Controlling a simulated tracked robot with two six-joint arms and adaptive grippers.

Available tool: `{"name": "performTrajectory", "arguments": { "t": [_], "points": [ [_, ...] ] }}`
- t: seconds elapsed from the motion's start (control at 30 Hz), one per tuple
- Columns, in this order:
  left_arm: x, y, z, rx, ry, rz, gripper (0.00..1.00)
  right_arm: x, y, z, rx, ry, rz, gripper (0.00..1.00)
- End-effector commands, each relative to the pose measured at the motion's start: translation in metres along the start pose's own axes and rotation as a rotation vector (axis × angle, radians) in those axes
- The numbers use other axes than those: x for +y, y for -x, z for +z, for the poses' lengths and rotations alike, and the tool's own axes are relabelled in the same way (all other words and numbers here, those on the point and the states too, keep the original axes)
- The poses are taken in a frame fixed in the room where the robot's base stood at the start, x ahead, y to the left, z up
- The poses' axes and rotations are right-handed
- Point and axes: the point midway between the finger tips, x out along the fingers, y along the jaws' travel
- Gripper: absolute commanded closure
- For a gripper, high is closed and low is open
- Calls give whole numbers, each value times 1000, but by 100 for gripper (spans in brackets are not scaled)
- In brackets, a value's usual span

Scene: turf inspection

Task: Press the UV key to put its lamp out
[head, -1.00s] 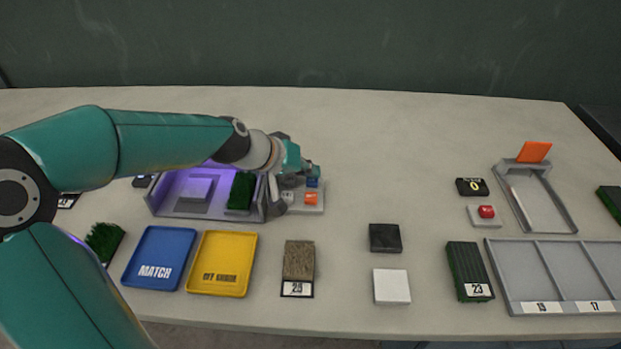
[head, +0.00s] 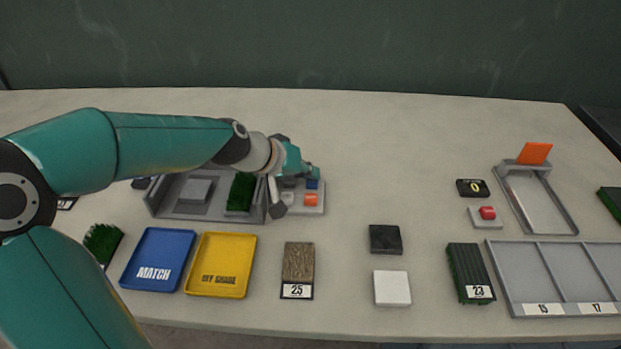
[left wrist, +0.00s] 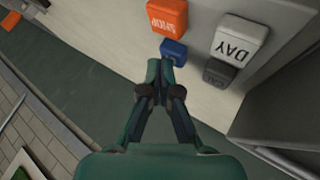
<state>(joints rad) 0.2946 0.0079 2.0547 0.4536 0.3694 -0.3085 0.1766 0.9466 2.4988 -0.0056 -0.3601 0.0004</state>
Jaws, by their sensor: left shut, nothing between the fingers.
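The key panel (head: 318,209) stands at the right of the grey lamp booth (head: 180,211). In the left wrist view it bears an orange SHOP key (left wrist: 167,17), a white DAY key (left wrist: 238,40), a small blue key (left wrist: 174,51) and a dark grey key (left wrist: 219,73). I cannot read a UV label on the blue or the dark key. My left gripper (left wrist: 161,68) is shut and empty, its tips right beside the blue key; I cannot tell whether they touch it. The booth is unlit inside, with a grey block and a green turf piece (head: 241,190). My right gripper is not in view.
In front of the booth lie a blue MATCH tray (head: 130,278) and a yellow tray (head: 238,291). A brown sample (head: 298,262), a black tile (head: 385,239) and a white tile (head: 392,288) lie to the right. The table behind the panel is clear.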

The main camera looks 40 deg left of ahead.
Motion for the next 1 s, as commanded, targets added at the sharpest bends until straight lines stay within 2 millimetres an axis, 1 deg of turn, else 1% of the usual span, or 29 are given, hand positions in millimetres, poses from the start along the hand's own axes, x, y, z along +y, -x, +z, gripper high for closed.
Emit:
{"name": "performTrajectory", "arguments": {
  "t": [0.03,0.2,0.57,0.67,1.0],
  "points": [
    [2,3,-2,0,-1,0,100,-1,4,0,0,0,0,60],
    [6,8,-6,1,-1,0,100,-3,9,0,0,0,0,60],
    [6,9,-7,1,-1,0,100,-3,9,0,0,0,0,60],
    [9,13,-10,1,-1,0,100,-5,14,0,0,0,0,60],
    [27,37,-27,1,-1,0,100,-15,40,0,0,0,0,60]
  ]
}}
